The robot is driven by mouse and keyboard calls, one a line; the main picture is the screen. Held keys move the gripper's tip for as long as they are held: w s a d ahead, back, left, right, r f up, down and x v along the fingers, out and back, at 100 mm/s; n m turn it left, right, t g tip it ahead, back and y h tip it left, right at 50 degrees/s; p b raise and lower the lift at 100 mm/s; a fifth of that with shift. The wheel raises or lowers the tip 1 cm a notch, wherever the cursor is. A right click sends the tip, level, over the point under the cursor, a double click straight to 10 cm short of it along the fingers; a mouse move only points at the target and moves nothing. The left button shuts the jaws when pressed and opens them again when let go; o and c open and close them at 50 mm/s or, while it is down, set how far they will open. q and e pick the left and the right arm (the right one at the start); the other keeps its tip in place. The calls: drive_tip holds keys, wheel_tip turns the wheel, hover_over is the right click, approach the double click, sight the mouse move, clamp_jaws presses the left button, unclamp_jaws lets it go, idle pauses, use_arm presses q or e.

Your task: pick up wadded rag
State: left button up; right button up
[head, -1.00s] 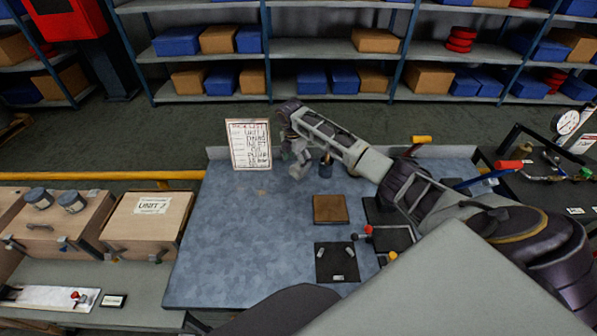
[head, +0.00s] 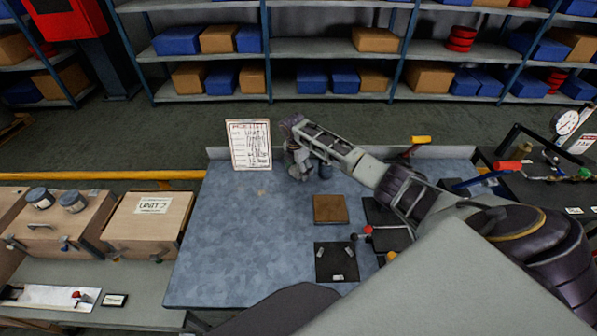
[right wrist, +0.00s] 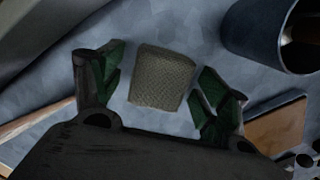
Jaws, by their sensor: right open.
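The wadded rag (right wrist: 162,78) is a small grey-brown woven lump on the blue-grey bench top. In the right wrist view it lies between the two green-padded fingers of my right gripper (right wrist: 160,88), with a visible gap on each side. My right gripper (head: 301,172) is open, low over the back of the bench, in the head view. There the gripper and wrist hide the rag. My left gripper is not in view.
A dark blue cup (head: 325,171) stands close beside the right gripper; it also shows in the right wrist view (right wrist: 262,38). A pick-list sign (head: 249,145) stands to the left. A brown square block (head: 330,209) and black mat (head: 337,262) lie nearer. The bench's left side is clear.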

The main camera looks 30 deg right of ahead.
drive_tip(key=shift+c, duration=0.3)
drive_tip(key=c, duration=1)
drive_tip(key=shift+r, duration=0.1)
drive_tip(key=shift+c, duration=0.2)
drive_tip(key=shift+r+b, duration=0.3)
drive_tip(key=shift+r, duration=4.6)
drive_tip(key=o, duration=0.5)
drive_tip(key=c, duration=0.4)
